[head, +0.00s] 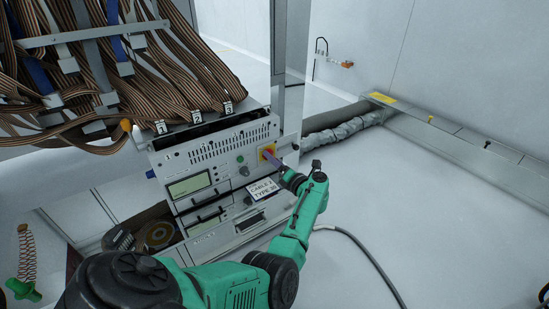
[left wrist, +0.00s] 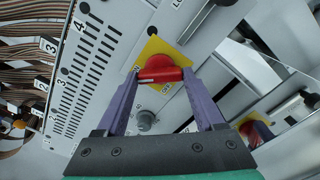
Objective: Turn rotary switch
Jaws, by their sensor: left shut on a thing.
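The rotary switch is a red knob on a yellow square plate (left wrist: 158,50) on the front panel of a grey test unit. In the left wrist view the red knob (left wrist: 160,69) lies between the two purple fingers of my left gripper (left wrist: 160,78), which are shut on it. In the head view my left gripper (head: 273,162) reaches the yellow plate (head: 266,152) at the right end of the panel, and the fingers partly hide the knob. My right gripper is not seen in either view.
The grey test unit (head: 215,150) has screens, a green button and a small grey knob (left wrist: 147,120) close to the switch. A "CABLE 1 TYPE 35" label (head: 262,189) sits below. Bundled brown ribbon cables (head: 90,70) hang above left.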

